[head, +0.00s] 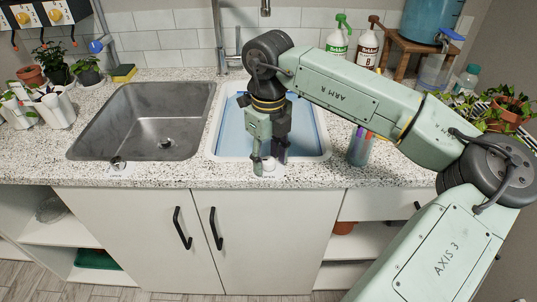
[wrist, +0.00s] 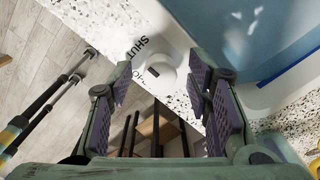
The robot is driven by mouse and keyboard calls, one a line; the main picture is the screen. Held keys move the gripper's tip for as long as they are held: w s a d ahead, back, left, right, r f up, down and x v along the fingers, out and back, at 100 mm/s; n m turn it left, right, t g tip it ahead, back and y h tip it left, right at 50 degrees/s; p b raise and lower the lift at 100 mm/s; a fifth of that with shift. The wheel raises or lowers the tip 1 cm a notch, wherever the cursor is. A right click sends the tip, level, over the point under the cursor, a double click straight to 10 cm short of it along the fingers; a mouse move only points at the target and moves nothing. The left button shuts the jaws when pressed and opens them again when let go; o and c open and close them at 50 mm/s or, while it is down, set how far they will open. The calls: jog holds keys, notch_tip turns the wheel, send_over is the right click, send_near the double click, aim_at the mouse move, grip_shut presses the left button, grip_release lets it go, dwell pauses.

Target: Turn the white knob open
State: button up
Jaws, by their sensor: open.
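The white knob (wrist: 152,68) sits on a white plate at the counter's front edge. The plate is printed "SHUT", with a second label partly hidden beside the knob. The knob has a short dark mark on it. My gripper (wrist: 161,84) is open and points down, with one finger on each side of the knob and gaps visible between. In the head view my gripper (head: 269,161) is over the knob (head: 268,168), in front of the blue-filled right basin (head: 318,143); the fingers partly hide the knob.
A darker knob (head: 118,163) sits before the empty steel sink (head: 190,92). A cup of pens (head: 360,152) stands right of my gripper. Spray bottles (head: 338,40), a wooden stand (head: 401,45) and plants line the back and sides. Cabinet doors (head: 255,235) are below.

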jog(key=shift+c, duration=0.2)
grip_shut()
dwell(0.3)
jog(key=n+b, duration=0.3)
jog(key=shift+f+n, duration=0.15)
jog(key=shift+n, duration=0.25)
jog(key=n+b, duration=0.2)
jog(key=n, duration=0.2)
jog(key=shift+n, duration=0.3)
jog(key=n+b, duration=0.1)
jog(key=n, duration=0.3)
jog(key=shift+r+n+b, duration=0.2)
jog(key=shift+n+b, duration=0.35)
jog(key=shift+n, duration=2.25)
